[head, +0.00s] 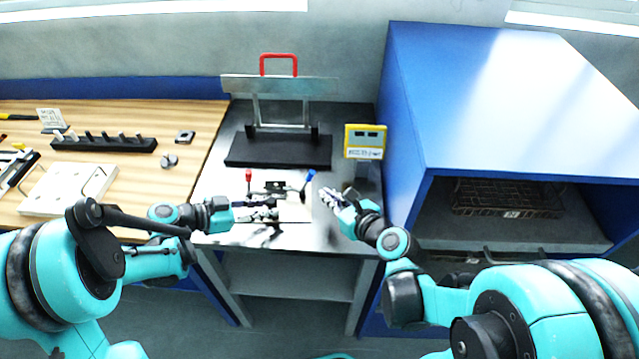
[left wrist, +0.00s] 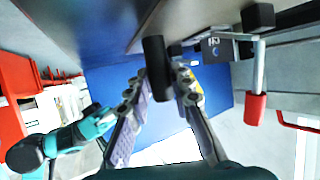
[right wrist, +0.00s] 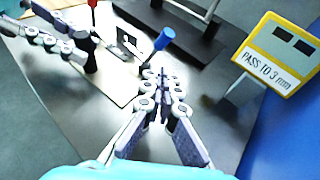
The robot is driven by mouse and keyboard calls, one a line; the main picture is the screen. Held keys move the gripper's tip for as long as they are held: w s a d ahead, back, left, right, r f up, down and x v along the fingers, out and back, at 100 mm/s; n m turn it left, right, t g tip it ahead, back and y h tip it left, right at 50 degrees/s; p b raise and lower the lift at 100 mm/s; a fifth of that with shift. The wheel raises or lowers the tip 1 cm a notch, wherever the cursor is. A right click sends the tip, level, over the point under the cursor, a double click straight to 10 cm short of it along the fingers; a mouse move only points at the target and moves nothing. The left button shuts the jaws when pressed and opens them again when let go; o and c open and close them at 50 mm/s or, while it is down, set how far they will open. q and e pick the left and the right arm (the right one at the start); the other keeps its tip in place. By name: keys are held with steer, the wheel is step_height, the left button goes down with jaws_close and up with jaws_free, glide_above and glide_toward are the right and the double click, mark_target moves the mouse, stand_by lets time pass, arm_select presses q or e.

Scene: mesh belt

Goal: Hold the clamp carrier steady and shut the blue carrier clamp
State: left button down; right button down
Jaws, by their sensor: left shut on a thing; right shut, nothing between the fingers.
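The clamp carrier (head: 295,213) is a pale plate lying on the metal table, with a red clamp handle (head: 249,175) at left and a blue clamp handle (head: 311,175) at right. The blue handle leans up and to the right; it also shows in the right wrist view (right wrist: 165,38). My left gripper (head: 272,213) is over the carrier's front part, shut on a black bar-shaped grip (left wrist: 156,65). My right gripper (right wrist: 160,80) is shut and empty, its fingertips just on the near side of the blue handle. I cannot tell whether they touch it.
Behind the carrier stands a metal frame with a red bail (head: 279,56) on a black base (head: 278,152). A yellow sign (head: 365,142) stands at right, beside a blue cabinet (head: 500,100). A wooden bench (head: 190,110) with tools and blocks is at left.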

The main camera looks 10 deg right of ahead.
steer(key=shift+w+a+r, duration=0.1)
steer(key=shift+w+a, duration=0.1)
steer(key=shift+w, duration=0.45)
steer(key=shift+w+a+r, duration=0.1)
steer(key=shift+w+a, duration=0.15)
steer(key=shift+w, duration=0.45)
steer(key=shift+w+a+r, duration=0.1)
steer(key=shift+w+a, duration=0.1)
steer(key=shift+w, duration=0.45)
steer(key=shift+r, duration=0.2)
